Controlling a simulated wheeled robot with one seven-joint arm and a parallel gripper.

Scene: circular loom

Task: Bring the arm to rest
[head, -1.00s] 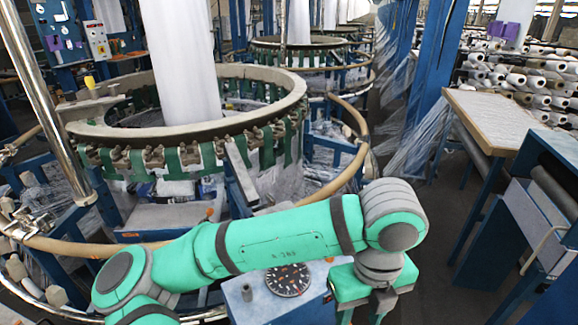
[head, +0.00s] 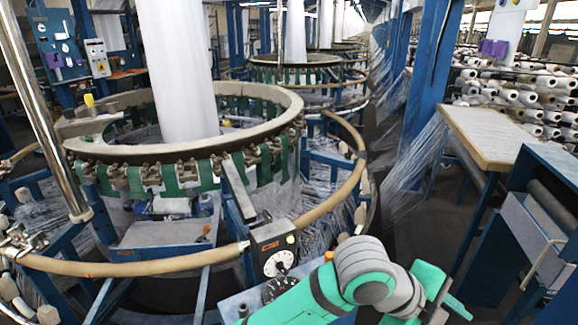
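My arm is green with grey joints and reaches in from the bottom edge of the head view. Its bent grey joint sits in front of the loom's lower right side.
The circular loom (head: 190,140) fills the left, with a tan outer rail (head: 120,268). A black control box (head: 274,250) and a dial (head: 278,289) are near my arm. A table (head: 490,135) and a blue roller machine (head: 545,220) stand right. Dark floor (head: 415,222) lies between.

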